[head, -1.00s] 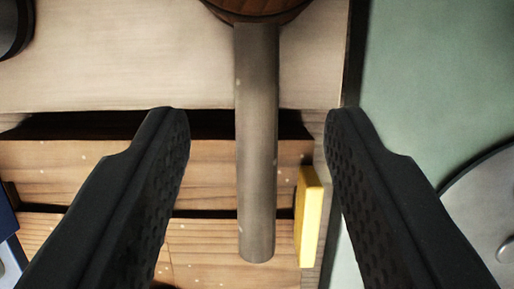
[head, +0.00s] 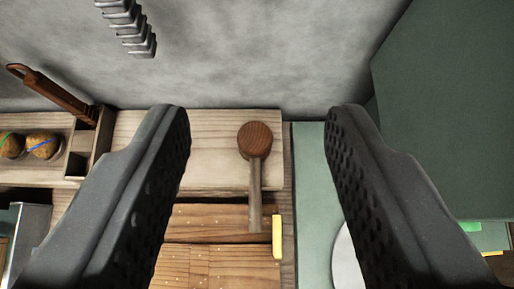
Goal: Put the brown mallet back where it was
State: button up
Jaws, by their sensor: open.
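The brown mallet (head: 255,141) has a round dark wooden head and a grey-brown handle (head: 255,200). Its head lies on a pale wooden board (head: 205,135), and the handle reaches toward the bottom of the picture over a gap and wooden slats. My gripper (head: 257,115) is open and empty. Its two black fingers frame the mallet from left and right, clear of it and nearer the camera.
A yellow block (head: 277,237) sits just right of the handle's end. At left, a wooden tray (head: 82,160) stands near round brown items (head: 42,146) and a brown-handled tool (head: 55,92). A ridged grey piece (head: 128,27) is at the top against a grey wall.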

jog(key=s+r+t, duration=0.2)
jog(key=s+r, duration=0.3)
jog(key=r, duration=0.3)
jog(key=s+r+t, duration=0.2)
jog(key=s+r, duration=0.4)
jog(key=r, duration=0.3)
jog(key=shift+d, duration=0.2)
